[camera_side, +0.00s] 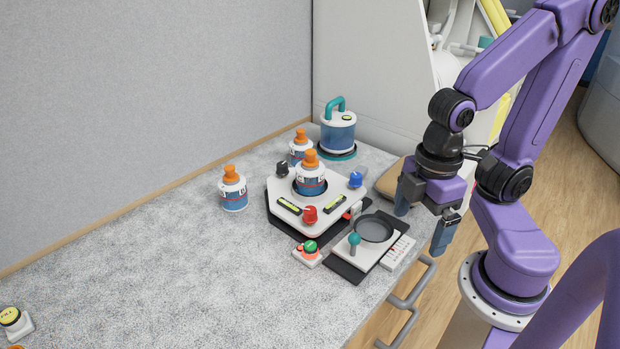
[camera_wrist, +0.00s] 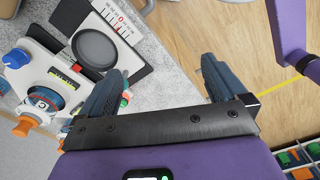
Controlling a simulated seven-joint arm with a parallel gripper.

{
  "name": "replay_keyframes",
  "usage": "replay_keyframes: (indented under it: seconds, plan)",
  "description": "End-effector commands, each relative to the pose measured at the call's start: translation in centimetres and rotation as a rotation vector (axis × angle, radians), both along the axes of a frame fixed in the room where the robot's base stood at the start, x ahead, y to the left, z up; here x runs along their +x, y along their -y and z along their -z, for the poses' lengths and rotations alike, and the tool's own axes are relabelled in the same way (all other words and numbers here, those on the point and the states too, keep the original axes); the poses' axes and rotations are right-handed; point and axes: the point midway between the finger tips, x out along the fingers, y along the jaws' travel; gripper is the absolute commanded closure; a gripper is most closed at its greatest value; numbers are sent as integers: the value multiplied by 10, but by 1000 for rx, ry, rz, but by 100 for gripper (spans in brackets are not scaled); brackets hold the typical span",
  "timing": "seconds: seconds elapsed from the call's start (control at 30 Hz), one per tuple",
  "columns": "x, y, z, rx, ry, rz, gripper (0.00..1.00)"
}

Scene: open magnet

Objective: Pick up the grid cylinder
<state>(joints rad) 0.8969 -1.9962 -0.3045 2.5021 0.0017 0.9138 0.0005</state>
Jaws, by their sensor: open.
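A blue and white cylinder (camera_side: 338,134) with a teal handle and base stands upright at the back of the counter in the side view. Several blue and white bottles with orange caps also stand there: one (camera_side: 234,193) at the left, one (camera_side: 311,179) in the white device, one (camera_side: 297,151) partly hidden behind it. I cannot tell which is the grid cylinder; no grid pattern is clear. My gripper (camera_side: 424,226) is open and empty at the counter's right edge, apart from them all. The wrist view shows its spread fingers (camera_wrist: 161,70) with nothing between them.
The white device (camera_side: 338,207) has coloured knobs. A smaller device with a dark round dish (camera_side: 374,229) sits between it and my gripper. A red and green button box (camera_side: 309,252) is in front.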

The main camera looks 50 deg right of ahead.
Motion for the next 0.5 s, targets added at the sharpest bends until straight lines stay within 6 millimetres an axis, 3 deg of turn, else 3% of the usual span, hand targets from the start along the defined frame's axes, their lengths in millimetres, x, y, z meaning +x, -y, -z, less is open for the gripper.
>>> replay_keyframes:
  seconds: [0.13, 0.23, 0.5]
  plan:
    - [8, 2, 4, -56, 11, -50, 2]
    - [25, 7, 10, -172, 35, -155, 2]
    - [101, 9, 12, -662, 116, -589, 2]
